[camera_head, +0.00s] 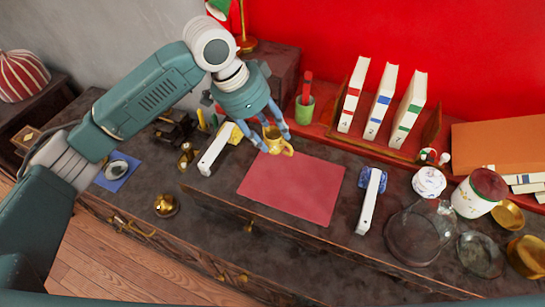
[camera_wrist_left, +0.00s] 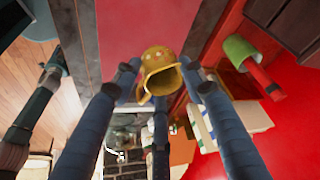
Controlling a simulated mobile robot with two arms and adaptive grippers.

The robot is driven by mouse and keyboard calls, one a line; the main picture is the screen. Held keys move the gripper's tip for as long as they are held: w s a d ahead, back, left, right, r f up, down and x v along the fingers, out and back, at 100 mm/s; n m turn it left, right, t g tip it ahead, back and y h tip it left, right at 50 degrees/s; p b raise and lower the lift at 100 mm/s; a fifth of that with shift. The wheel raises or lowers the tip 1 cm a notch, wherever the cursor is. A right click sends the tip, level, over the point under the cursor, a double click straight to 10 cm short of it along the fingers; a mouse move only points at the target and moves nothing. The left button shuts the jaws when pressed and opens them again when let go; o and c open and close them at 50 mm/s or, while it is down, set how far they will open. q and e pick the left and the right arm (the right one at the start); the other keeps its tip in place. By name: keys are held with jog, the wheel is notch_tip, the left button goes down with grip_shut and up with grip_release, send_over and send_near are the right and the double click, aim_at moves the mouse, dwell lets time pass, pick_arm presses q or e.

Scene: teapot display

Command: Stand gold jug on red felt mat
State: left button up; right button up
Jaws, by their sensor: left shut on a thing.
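The gold jug (camera_head: 274,141) is at the fingertips of my left gripper (camera_head: 270,142), at the back edge of the red felt mat (camera_head: 290,187). In the left wrist view the jug (camera_wrist_left: 158,73) shows its open mouth between the blue fingers of my left gripper (camera_wrist_left: 160,80), with the mat (camera_wrist_left: 135,35) beyond it. The left gripper is shut on the jug. I cannot tell whether the jug's base touches the mat or hangs above it. Most of the mat is bare. My right gripper is not in view.
Books in a rack (camera_head: 382,103) and a green cup (camera_head: 305,109) are behind. A glass dome (camera_head: 418,232) and jars crowd the right. A brass ball (camera_head: 167,205) lies at the left.

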pick_arm(q)
notch_tip(320, 180, down, 11)
jog(key=shift+w+f+p, duration=0.1)
jog(key=shift+p, duration=0.65)
jog(key=o, duration=1.2)
jog(key=b+v, duration=0.1)
jog(key=v, duration=1.1)
jog(key=shift+b, duration=0.4)
